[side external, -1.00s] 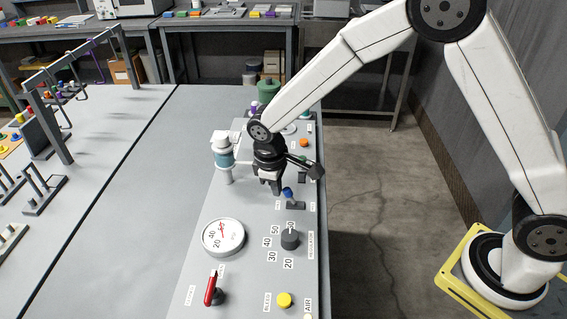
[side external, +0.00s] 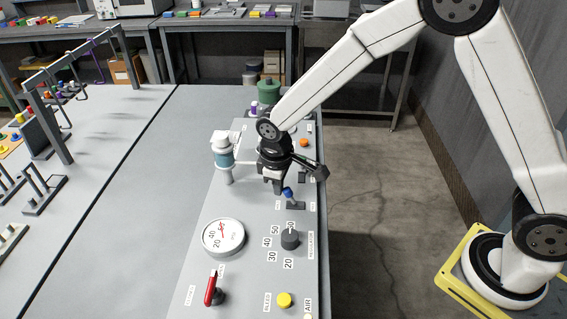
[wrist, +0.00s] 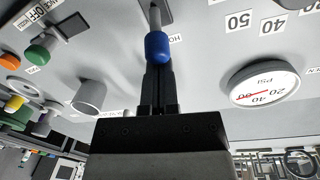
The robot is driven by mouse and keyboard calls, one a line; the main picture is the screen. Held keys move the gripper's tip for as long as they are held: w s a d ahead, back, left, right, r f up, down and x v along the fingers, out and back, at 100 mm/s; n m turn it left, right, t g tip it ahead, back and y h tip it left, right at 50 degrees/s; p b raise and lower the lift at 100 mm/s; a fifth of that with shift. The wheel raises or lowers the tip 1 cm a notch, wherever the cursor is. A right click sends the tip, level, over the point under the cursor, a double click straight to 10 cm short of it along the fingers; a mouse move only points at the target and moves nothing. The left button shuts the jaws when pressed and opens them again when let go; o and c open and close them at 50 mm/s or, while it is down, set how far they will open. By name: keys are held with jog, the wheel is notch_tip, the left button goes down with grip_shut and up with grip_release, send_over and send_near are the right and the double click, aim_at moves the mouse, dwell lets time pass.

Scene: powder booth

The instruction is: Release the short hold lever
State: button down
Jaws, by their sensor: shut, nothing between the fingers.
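The short hold lever has a blue tip (side external: 288,192) on a short stem above a dark base on the grey panel. In the wrist view its blue tip (wrist: 157,46) and grey stem are just beyond the fingertips, beside a partly hidden label beginning "HO". My gripper (side external: 276,190) points down at the panel, immediately left of the blue tip in the side view. Its fingers (wrist: 158,75) are shut with nothing between them. They line up with the blue tip in the wrist view; whether they touch it I cannot tell.
The panel also carries a pressure gauge (side external: 223,237), a dark regulator knob (side external: 290,239), a red lever (side external: 211,289), a yellow button (side external: 285,300) and an orange button (side external: 304,142). A blue-and-white filter unit (side external: 224,158) stands left of my gripper.

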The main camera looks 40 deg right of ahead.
jog(key=shift+s+d+r, duration=0.15)
jog(key=shift+s+d+r+t+y, duration=0.2)
jog(key=shift+s+d+t+y, duration=0.15)
jog(key=shift+t+y, duration=0.4)
jog(key=shift+s+d+r, duration=0.25)
jog(key=shift+s+d, duration=0.3)
jog(key=shift+r, duration=0.2)
jog(key=shift+r, duration=0.55)
jog(key=shift+w+a+r, duration=0.1)
jog(key=shift+w, duration=0.05)
